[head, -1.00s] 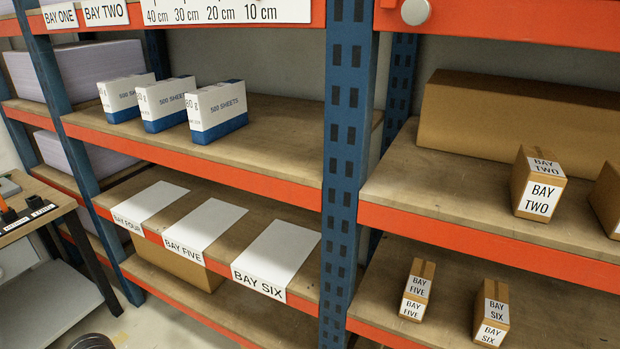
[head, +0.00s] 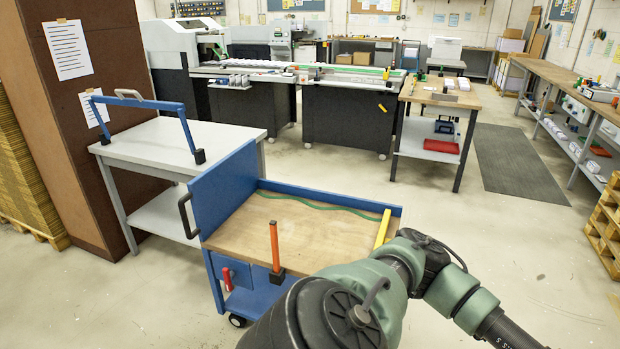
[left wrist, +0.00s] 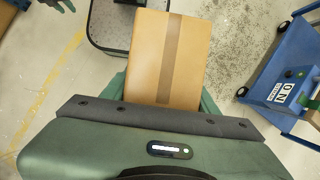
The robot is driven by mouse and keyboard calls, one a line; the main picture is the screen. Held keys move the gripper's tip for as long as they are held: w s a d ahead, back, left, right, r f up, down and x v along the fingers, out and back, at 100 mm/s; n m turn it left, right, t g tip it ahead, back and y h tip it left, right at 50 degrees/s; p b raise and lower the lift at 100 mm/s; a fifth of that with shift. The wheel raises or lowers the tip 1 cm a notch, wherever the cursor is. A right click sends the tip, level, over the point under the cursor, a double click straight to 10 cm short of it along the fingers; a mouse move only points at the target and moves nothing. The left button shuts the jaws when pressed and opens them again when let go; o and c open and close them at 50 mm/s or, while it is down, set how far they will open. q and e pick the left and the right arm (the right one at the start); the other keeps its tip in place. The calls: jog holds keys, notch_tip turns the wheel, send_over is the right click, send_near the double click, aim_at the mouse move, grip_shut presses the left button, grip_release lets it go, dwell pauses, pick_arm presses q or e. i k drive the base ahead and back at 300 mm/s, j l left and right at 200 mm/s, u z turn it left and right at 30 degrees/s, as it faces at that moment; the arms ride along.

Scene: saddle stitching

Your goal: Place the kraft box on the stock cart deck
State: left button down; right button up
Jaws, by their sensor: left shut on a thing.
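The kraft box (left wrist: 165,55), brown with a darker tape strip, shows in the left wrist view. My left gripper (left wrist: 163,95) is shut on it, with green fingers along its two sides. The stock cart (head: 226,192) stands in front of me in the head view, blue with a bare wooden deck (head: 315,235). Part of its blue frame (left wrist: 285,70) shows at the right of the left wrist view, apart from the box. My right gripper (left wrist: 48,5) seems partly visible at that view's top left edge; its jaws are unclear.
On the deck are an orange post (head: 274,245), a yellow post (head: 382,229) and a wavy green strip (head: 320,204). A grey table (head: 165,142) with a blue frame stands behind left. A workbench (head: 440,93) stands farther back. Floor right of the cart is open.

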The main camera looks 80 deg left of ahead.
aim_at(320, 235)
jog(key=j+u, duration=0.4)
jog(key=i+j+u, duration=0.15)
jog(key=u, duration=0.25)
jog(key=i+j+u, duration=0.15)
jog(key=j+u, duration=0.2)
jog(key=i+j+u, duration=0.2)
jog(key=u, duration=0.2)
jog(key=i+j+u, duration=0.15)
jog(key=i+j, duration=0.55)
jog(key=i, duration=0.15)
